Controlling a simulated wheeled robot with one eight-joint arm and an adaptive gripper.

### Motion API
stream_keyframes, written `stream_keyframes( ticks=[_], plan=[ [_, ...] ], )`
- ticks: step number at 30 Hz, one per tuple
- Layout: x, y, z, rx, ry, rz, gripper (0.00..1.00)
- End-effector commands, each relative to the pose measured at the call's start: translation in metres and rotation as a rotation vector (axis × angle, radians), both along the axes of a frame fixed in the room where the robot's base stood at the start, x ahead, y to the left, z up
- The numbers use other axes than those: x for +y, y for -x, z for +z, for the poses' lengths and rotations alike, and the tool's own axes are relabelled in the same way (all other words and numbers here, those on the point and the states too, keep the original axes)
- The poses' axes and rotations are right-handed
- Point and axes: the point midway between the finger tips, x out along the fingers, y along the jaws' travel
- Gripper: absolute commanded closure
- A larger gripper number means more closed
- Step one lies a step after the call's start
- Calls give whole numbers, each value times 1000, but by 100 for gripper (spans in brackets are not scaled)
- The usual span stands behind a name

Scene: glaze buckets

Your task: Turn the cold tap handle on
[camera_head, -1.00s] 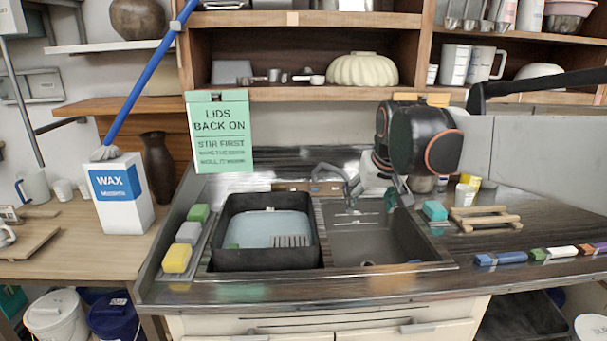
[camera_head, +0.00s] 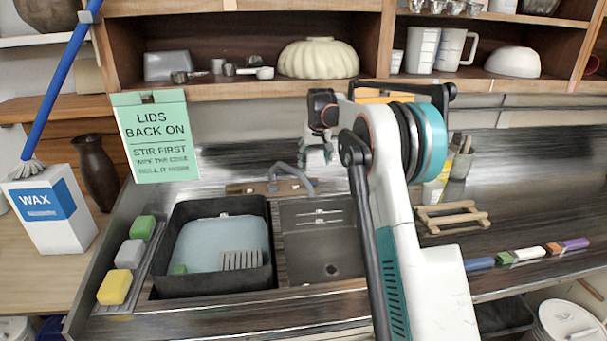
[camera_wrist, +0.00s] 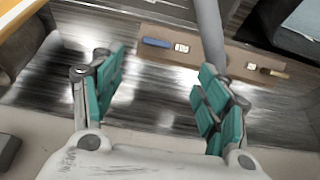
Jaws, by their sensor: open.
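The tap's wooden mounting plate (camera_head: 245,188) is at the back of the sink, with a grey curved spout (camera_head: 300,178) over the basin. In the wrist view the brown plate (camera_wrist: 225,60) carries a short blue handle (camera_wrist: 157,43), seemingly the cold one, beside a small white label. The grey spout (camera_wrist: 208,30) stands to its right. My gripper (camera_head: 318,157) is above and right of the plate in the head view. In the wrist view my gripper (camera_wrist: 164,64) is open and empty, the blue handle showing beyond and between its teal fingers, apparently not touched.
A black tub (camera_head: 167,240) fills the left basin; the right basin (camera_head: 318,250) is clear. A green sign (camera_head: 155,135) hangs behind at left. A wooden rack (camera_head: 450,217) and colored blocks lie right. Shelves (camera_head: 245,88) overhang the back.

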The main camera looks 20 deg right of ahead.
Motion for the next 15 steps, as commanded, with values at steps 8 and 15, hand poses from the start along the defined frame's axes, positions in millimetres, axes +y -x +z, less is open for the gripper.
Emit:
stream_keyframes(
  ticks=[8,15],
  plan=[
    [-13,-12,-18,8,-2,-10,32],
    [-16,-25,-53,7,-2,-9,32]
  ],
)
